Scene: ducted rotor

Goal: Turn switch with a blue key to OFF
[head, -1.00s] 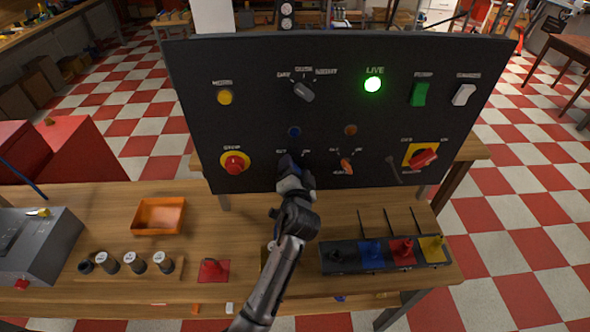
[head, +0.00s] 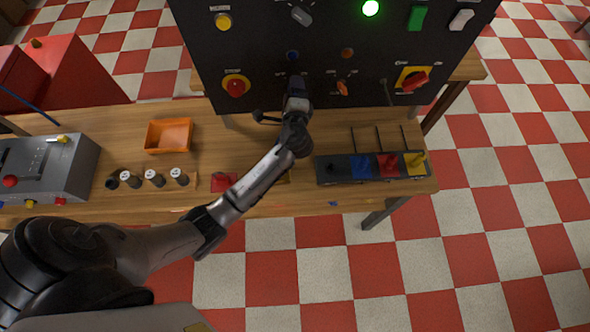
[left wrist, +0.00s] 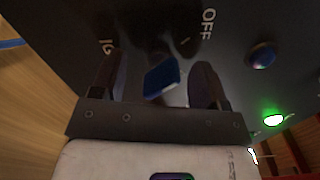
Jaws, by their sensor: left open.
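The blue key (left wrist: 162,77) sits in the dark control panel (head: 375,40) and shows between my left gripper's fingers in the left wrist view. My left gripper (left wrist: 158,82) is open, with one finger on each side of the key and a visible gap to each. The white OFF label (left wrist: 208,24) is on the panel above the right finger; another label (left wrist: 107,47), partly covered, is by the left finger. In the head view my left gripper (head: 297,84) is at the panel's lower middle and hides the key. My right gripper is not in view.
A blue button or lamp (head: 292,55) is just above the gripper. An orange-red switch (head: 342,87) is close to its right, and a red knob on yellow (head: 236,87) to its left. Below are an orange tray (head: 168,136) and a row of coloured blocks (head: 361,167).

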